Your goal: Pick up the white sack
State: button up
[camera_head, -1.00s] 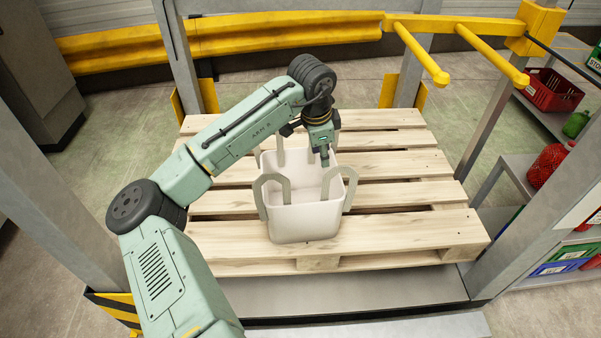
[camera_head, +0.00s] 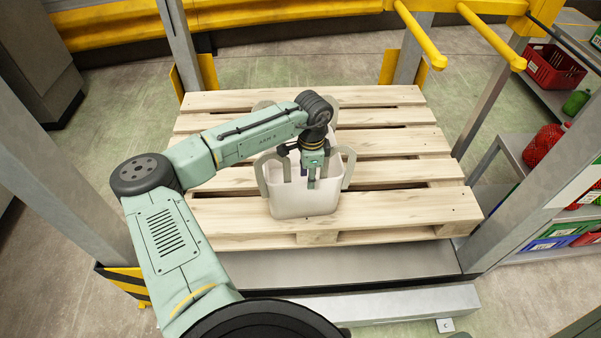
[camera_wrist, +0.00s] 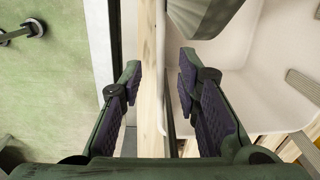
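The white sack (camera_head: 290,204) stands upright and open-topped on the wooden pallet, with grey handle loops at its rim. My gripper (camera_head: 308,181) points down at the sack's opening and hides part of it. In the wrist view, my gripper (camera_wrist: 160,66) is open, its two dark padded fingers well apart. The edge of the sack's wall runs between them. The left finger is on the outer side and the right finger is over the sack's pale inside (camera_wrist: 250,75). I cannot tell whether either finger touches the wall.
The pallet (camera_head: 400,205) is otherwise bare around the sack. Grey posts (camera_head: 482,110) stand at the sides, and yellow bars (camera_head: 420,35) reach in at the back right. Shelves with a red crate (camera_head: 553,66) and red sacks (camera_head: 545,143) are at the right.

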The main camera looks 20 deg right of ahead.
jog(key=shift+f, duration=0.3)
jog(key=shift+c, duration=0.4)
grip_shut()
jog(key=shift+r, duration=0.1)
dwell(0.4)
